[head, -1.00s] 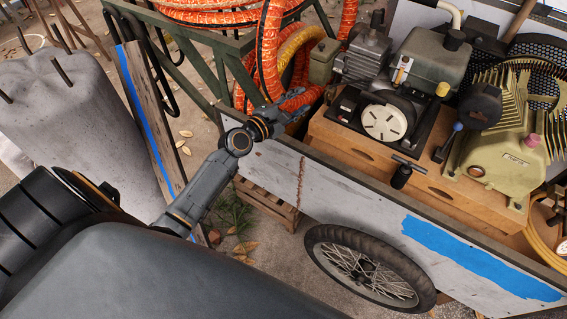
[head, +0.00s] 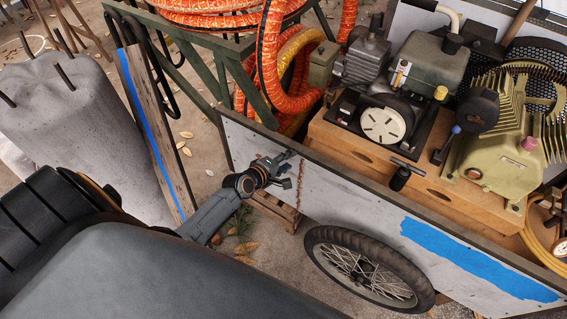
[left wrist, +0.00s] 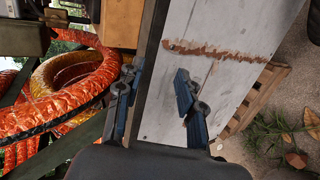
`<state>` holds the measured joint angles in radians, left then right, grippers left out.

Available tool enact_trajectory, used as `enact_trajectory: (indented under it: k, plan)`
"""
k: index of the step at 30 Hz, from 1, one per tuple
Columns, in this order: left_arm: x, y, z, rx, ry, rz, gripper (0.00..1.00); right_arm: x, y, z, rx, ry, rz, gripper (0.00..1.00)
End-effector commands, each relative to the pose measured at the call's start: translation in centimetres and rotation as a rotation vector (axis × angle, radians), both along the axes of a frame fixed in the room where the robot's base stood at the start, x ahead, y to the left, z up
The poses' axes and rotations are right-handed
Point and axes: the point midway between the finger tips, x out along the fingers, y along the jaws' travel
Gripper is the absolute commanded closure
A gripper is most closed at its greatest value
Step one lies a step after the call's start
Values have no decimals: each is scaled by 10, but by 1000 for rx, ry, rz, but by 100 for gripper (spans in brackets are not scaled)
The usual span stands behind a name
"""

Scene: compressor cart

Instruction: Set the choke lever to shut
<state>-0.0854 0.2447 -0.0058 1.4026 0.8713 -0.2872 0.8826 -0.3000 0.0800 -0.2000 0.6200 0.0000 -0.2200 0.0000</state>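A small engine (head: 383,122) with a grey tank sits on a wooden block in the cart. A small upright part with a pale body and orange tip (head: 401,73) stands on its front; I cannot tell whether this is the choke lever, or its setting. A blue-tipped lever (head: 456,129) stands between the engine and the yellow-green compressor (head: 500,150). My left gripper (head: 284,164) is in front of the cart's side panel, left of and below the engine. The left wrist view shows its two fingers (left wrist: 157,95) apart with nothing between them. My right gripper is out of view.
The cart's grey side panel (head: 340,200) and top edge lie between my left gripper and the engine. Orange hose (head: 271,60) hangs in loops at the engine's left. A black T-handle (head: 402,177) stands near the cart's edge. A wheel (head: 368,265) is below.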

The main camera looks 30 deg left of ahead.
Motion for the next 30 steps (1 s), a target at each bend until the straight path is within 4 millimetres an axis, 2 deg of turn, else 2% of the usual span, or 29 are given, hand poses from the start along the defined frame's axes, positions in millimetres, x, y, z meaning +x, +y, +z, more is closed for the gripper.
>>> enact_trajectory:
  k: [3, 9, 20, 22, 24, 26, 29, 30]
  plan:
    - [-10, -2, -17, 49, 32, -20, 62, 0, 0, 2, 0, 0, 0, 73]
    - [-20, -3, -34, 100, 62, -44, 62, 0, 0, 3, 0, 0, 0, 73]
    - [-23, -3, -37, 113, 68, -50, 62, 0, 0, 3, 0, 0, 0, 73]
    - [-21, -2, -36, 112, 64, -50, 74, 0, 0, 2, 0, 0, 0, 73]
    - [-10, 1, -26, 109, 38, -49, 89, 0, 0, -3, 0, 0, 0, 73]
    - [8, 8, -5, 101, -8, -50, 100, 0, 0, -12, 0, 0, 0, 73]
    - [45, 19, 54, 86, -125, -65, 100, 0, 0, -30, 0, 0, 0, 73]
    - [58, 24, 82, 81, -177, -76, 100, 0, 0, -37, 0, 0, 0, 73]
